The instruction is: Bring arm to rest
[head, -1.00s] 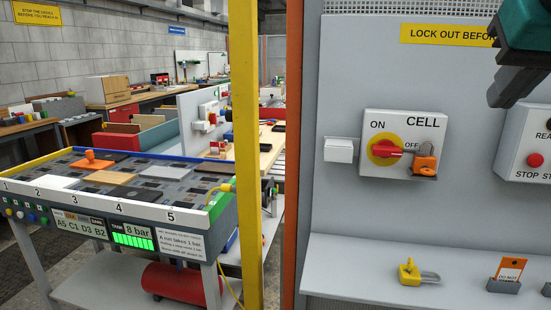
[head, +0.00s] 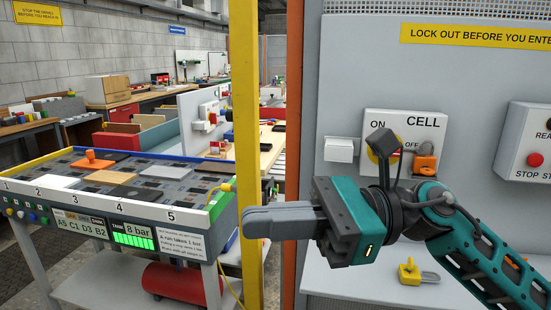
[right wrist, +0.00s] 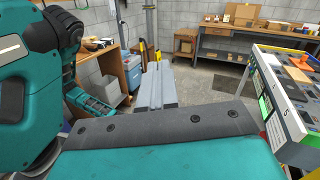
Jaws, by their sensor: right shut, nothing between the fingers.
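My right gripper (head: 281,221) reaches in from the right in the head view, its fingers pointing left, shut and empty. It hangs in front of the grey lockout panel (head: 345,80) and the yellow post. In the right wrist view its closed fingers (right wrist: 156,85) point away over the floor. My wrist hides part of the CELL switch (head: 430,122) and most of its red and yellow knob. An orange padlock (head: 425,161) shows beside the knob, partly covered. My left gripper is in neither view.
A yellow post (head: 243,90) and an orange post (head: 293,100) stand close by the fingers. The board table (head: 120,210) is at the left. A yellow padlock (head: 411,272) lies on the panel's shelf (head: 355,275). A stop box (head: 525,150) is at the right.

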